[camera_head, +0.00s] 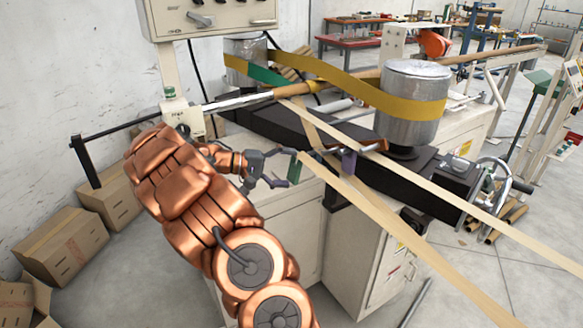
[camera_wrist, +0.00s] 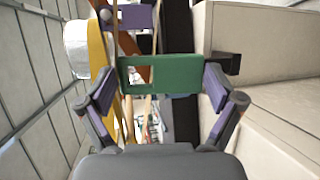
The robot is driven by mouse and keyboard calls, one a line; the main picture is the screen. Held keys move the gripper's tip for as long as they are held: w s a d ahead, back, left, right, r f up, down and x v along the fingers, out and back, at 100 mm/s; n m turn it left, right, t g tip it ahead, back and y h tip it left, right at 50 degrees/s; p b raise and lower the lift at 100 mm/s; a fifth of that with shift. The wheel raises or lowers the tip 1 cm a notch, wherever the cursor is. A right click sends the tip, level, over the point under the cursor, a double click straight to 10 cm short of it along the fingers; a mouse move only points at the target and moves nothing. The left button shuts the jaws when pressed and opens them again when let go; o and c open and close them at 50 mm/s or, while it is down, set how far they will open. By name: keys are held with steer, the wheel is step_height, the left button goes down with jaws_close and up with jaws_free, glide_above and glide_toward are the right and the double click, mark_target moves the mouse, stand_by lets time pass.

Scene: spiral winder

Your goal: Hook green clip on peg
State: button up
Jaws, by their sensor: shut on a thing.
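The green clip (camera_wrist: 185,74) is a flat green plate with a rectangular window left of its middle. In the wrist view it spans between the two fingers of my gripper (camera_wrist: 160,95), which is shut on it. In the head view the green clip (camera_head: 294,170) shows edge-on at the fingertips of my gripper (camera_head: 285,167), in front of the dark beam of the machine. A purple clip (camera_head: 349,162) hangs by a thin dark rod (camera_head: 330,149) to its right; it also shows beyond the green clip in the wrist view (camera_wrist: 132,16). I cannot clearly make out a free peg end.
Tan paper strips (camera_head: 390,215) run diagonally close to the green clip. A yellow belt (camera_head: 350,90) wraps a metal drum (camera_head: 412,112) behind. A white cabinet (camera_head: 375,255) stands below the beam. Cardboard boxes (camera_head: 58,245) lie on the floor at left.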

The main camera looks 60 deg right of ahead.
steer(key=shift+s+d+r, duration=0.3)
steer(key=shift+s, duration=0.05)
steer(key=shift+s+d+r, duration=0.1)
steer(key=shift+s+d, duration=0.05)
steer(key=shift+d, duration=0.1)
jaws_close()
steer(key=s+d+f+p, duration=0.1)
steer(key=s+d+p, duration=0.1)
steer(key=s+d, duration=0.3)
steer(key=shift+s+d+f+p, duration=0.2)
steer(key=shift+d+f+p, duration=0.1)
steer(key=shift+d, duration=1.8)
